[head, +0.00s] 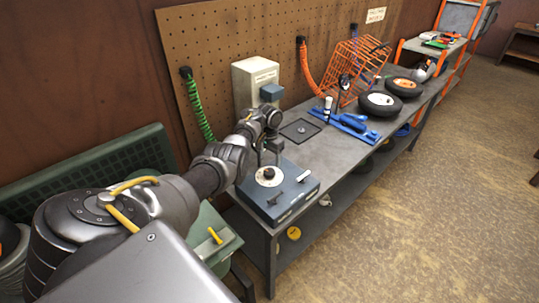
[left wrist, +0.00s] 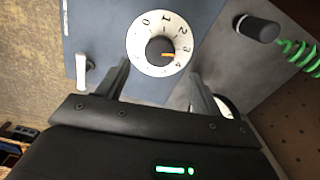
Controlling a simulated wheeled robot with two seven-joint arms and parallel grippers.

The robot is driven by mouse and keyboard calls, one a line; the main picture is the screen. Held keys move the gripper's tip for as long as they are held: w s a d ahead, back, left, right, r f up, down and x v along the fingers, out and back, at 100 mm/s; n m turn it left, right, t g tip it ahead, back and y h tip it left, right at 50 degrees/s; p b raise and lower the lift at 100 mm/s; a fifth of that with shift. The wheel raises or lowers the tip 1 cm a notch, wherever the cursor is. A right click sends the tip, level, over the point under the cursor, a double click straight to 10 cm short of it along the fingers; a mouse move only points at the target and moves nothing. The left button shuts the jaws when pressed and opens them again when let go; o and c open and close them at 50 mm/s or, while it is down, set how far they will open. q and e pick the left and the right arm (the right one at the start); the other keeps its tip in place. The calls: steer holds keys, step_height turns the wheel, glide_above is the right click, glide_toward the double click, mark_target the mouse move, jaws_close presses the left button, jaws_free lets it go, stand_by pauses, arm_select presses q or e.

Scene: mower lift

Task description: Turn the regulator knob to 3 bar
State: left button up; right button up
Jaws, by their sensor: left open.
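The regulator box (head: 292,190) is a blue-grey box on the near end of the workbench. On its top is a white round dial (left wrist: 143,30) with numbers 0 to 4 and a black knob (left wrist: 160,50) in its middle. The knob's orange mark points right in the left wrist view, near the 3 and 4; the exact reading is hard to tell. My left gripper (left wrist: 160,82) is open and empty, its fingers apart on either side of the knob's line, short of it. In the head view the left gripper (head: 270,150) hangs over the dial.
A white-grey handle (left wrist: 82,72) and a black cylinder with a green coiled hose (left wrist: 295,52) flank the dial. A pegboard (head: 230,40) stands behind the bench. Blue tools (head: 345,122), an orange rack (head: 355,65) and wheels (head: 385,103) lie farther along.

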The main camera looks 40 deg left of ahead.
arm_select(q)
steer(key=shift+r, duration=1.95)
steer(key=shift+d, duration=0.1)
